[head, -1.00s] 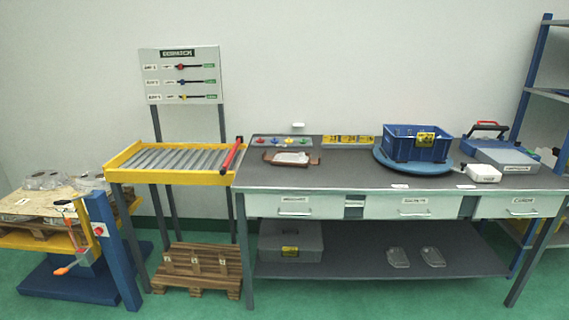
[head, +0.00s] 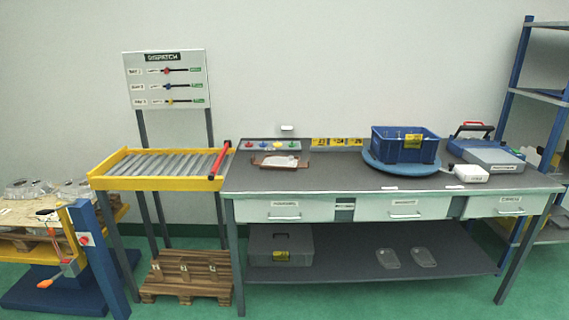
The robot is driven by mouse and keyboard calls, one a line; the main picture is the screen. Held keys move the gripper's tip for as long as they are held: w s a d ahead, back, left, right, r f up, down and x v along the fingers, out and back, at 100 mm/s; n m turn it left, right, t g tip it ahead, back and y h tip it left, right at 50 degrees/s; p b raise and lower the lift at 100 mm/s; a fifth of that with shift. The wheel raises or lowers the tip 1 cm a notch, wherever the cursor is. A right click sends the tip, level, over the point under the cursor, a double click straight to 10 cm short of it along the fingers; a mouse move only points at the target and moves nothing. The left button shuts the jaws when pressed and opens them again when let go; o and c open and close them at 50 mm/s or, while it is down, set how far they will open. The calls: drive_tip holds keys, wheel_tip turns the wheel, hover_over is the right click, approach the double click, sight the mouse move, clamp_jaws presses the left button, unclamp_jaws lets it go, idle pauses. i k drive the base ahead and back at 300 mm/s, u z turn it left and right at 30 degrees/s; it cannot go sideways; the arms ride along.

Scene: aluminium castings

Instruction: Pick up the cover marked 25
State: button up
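No number 25 can be read on any cover. Two flat grey cover-like plates lie apart on the bench's lower shelf, the left plate (head: 388,259) and the right plate (head: 423,257). A pale casting (head: 280,161) lies in a brown tray (head: 258,163) on the bench top; I cannot tell whether it is a cover. A strip of yellow number cards (head: 337,142) stands at the bench's back edge, its digits too blurred to read. My gripper is not in view.
The grey bench (head: 330,178) carries a blue bin (head: 390,152) with a yellow label on a blue turntable (head: 374,168). A grey toolbox (head: 262,247) sits on the lower shelf. A yellow roller rack (head: 110,182) and a wooden pallet (head: 205,291) stand left. Green floor in front is clear.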

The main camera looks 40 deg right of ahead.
sight(290, 161)
drive_tip(key=i, duration=0.85)
drive_tip(key=u, duration=0.05)
